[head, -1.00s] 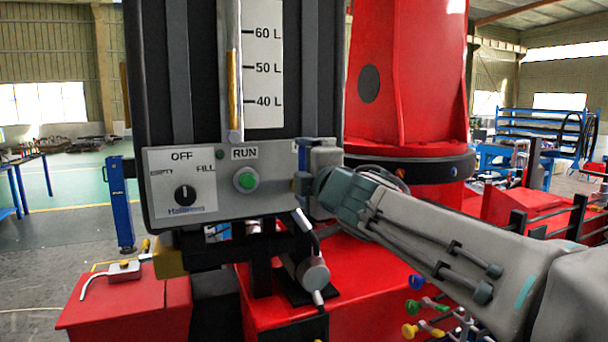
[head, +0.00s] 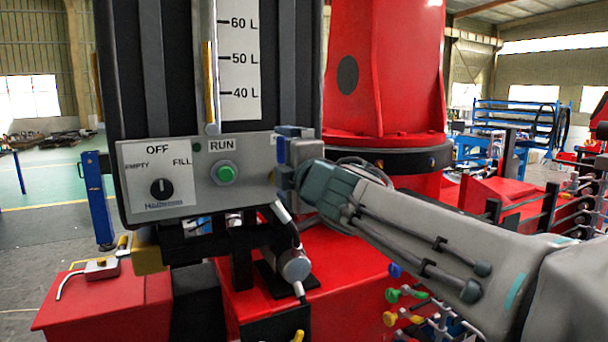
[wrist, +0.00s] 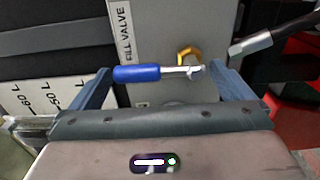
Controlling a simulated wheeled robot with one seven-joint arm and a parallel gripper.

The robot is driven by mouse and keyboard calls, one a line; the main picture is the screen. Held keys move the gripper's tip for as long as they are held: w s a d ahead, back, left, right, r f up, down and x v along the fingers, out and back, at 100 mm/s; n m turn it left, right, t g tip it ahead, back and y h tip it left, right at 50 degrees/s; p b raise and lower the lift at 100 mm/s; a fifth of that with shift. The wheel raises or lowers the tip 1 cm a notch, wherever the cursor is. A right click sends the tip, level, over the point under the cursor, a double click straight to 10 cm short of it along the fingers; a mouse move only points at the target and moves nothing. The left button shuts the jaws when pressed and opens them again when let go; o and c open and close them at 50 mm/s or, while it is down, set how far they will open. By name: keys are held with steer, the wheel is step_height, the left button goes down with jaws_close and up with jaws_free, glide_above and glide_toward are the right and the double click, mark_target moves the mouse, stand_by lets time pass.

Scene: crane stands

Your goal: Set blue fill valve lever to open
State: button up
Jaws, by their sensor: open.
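The blue fill valve lever (wrist: 137,73) shows in the wrist view beside the vertical label "FILL VALVE" (wrist: 126,33). Its handle points left in that view, and its metal shank runs right, below a brass hex fitting (wrist: 187,54). My gripper (wrist: 161,70) is open, with one finger near each end of the lever. The lever lies across the gap between the fingers; I cannot tell whether either touches it. In the head view my gripper (head: 290,160) is at the right end of the grey control panel (head: 210,194), where it hides much of the valve.
The panel has a black knob (head: 162,189) and a green RUN button (head: 225,174). A level gauge (head: 211,85) stands above. A hose with a metal fitting (wrist: 250,43) is close to my right finger in the wrist view. A red column (head: 388,75) stands behind my arm.

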steer(key=p+v, duration=0.2)
steer(key=v, duration=1)
steer(key=shift+s+d, duration=0.2)
steer(key=shift+s, duration=0.1)
steer(key=shift+f, duration=0.1)
steer(key=s+d+f+m+g+h, duration=0.1)
steer(key=d+f+m+g+h, duration=0.3)
steer(key=d+f+m+h, duration=0.85)
steer(key=s+d+f+m+g+y, duration=0.1)
steer(key=s+f+m+g, duration=0.3)
steer(key=f, duration=0.5)
steer(key=s+d+f+m+g+y, duration=0.1)
steer(key=s+f+m+g+y, duration=0.2)
steer(key=s+f+m, duration=0.4)
step_height(320, 180, down, 2)
steer(key=shift+s+f+g, duration=0.2)
steer(key=shift+s+g, duration=0.4)
steer(key=shift+s, duration=0.35)
